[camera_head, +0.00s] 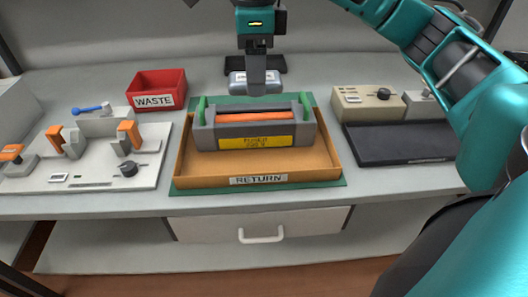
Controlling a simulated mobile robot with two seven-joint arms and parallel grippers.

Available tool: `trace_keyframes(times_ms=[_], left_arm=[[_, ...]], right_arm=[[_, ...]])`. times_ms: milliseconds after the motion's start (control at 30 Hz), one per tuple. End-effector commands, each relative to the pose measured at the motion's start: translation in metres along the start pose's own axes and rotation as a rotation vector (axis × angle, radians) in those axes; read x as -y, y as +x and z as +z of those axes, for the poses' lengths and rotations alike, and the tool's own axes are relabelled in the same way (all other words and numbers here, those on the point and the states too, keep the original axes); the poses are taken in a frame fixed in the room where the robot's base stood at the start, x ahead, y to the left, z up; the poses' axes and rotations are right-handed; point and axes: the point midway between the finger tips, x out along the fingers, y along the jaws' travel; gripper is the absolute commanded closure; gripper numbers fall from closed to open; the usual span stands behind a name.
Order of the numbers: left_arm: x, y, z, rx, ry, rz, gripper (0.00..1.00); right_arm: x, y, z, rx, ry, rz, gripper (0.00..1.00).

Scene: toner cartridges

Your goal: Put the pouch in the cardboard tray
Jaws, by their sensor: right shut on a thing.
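The pouch (237,80) is small and silvery grey with a pale label. My right gripper (257,88) comes down from the top centre and is shut on the pouch, its near finger covering the pouch's middle. The pouch appears raised above the far edge of the cardboard tray (205,181); its exact height is hard to tell. The brown tray is labelled RETURN and holds a grey fuser unit (220,132) with an orange roller and a yellow label. My left gripper is out of view.
The tray stands on a green mat (340,183). A red WASTE bin (168,79) and a light fixture with orange clamps (85,178) are on the left. A beige box (365,103) and dark pad (400,143) are on the right. Bare tray floor shows in front of the fuser.

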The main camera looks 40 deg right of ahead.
Motion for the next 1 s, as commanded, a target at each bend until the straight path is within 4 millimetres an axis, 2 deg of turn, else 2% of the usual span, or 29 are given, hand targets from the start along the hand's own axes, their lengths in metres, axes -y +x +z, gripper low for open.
trace_keyframes(times_ms=[233, 500, 600, 867, 1000], left_arm=[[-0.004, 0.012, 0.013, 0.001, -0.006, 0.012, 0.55], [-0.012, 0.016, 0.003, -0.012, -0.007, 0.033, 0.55], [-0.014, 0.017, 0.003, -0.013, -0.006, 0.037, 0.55], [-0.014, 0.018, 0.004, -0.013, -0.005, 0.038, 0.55], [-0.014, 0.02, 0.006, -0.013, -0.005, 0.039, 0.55]], right_arm=[[-0.002, 0.054, 0.0, -0.003, -0.003, 0.007, 0.72], [-0.002, 0.121, -0.001, -0.004, -0.002, 0.004, 0.72], [-0.001, 0.14, 0.0, -0.003, 0.0, 0.003, 0.72], [-0.001, 0.161, 0.0, -0.001, 0.0, 0.001, 0.72], [-0.001, 0.18, -0.001, -0.003, 0.0, 0.003, 0.72]])
